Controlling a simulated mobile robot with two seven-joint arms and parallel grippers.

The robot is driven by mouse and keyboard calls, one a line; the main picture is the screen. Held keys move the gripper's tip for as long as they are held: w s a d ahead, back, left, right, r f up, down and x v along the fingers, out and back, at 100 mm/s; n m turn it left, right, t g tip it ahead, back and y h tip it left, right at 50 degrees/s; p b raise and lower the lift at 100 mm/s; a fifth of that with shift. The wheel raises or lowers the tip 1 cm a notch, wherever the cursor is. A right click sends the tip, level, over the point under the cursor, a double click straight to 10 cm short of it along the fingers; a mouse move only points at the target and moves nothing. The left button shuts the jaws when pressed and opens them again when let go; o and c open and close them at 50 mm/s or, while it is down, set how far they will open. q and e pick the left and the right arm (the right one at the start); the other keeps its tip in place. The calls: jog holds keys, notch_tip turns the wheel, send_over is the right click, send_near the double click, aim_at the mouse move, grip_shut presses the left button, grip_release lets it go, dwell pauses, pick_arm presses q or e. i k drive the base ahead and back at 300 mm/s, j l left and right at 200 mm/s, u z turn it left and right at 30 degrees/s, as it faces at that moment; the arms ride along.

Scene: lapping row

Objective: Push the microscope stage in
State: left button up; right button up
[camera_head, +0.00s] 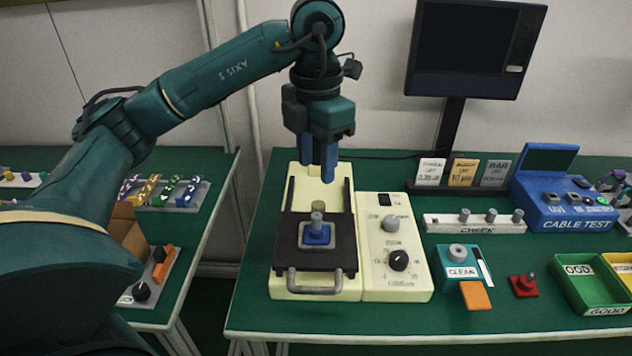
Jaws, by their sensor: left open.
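The microscope stage (288,246) is a dark flat plate on a cream base (303,291), with a grey handle (315,284) at its front edge. A blue holder (317,236) with a small grey metal part (317,220) standing in it sits on the plate. My left gripper (319,172) points down above the back of the cream base, behind the blue holder. Its blue fingers are apart, with nothing seen between them. The fingers hide part of the base's back. My right gripper is not in view.
A cream control box (397,285) with knobs adjoins the base. To the right are a white CHECK rack (470,224), a CLEAN station (460,258), a blue CABLE TEST box (572,212) and a green bin (585,285). A monitor (470,50) stands behind. A gap separates the left table.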

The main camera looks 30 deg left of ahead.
aim_at(291, 255)
jog(key=k, duration=1)
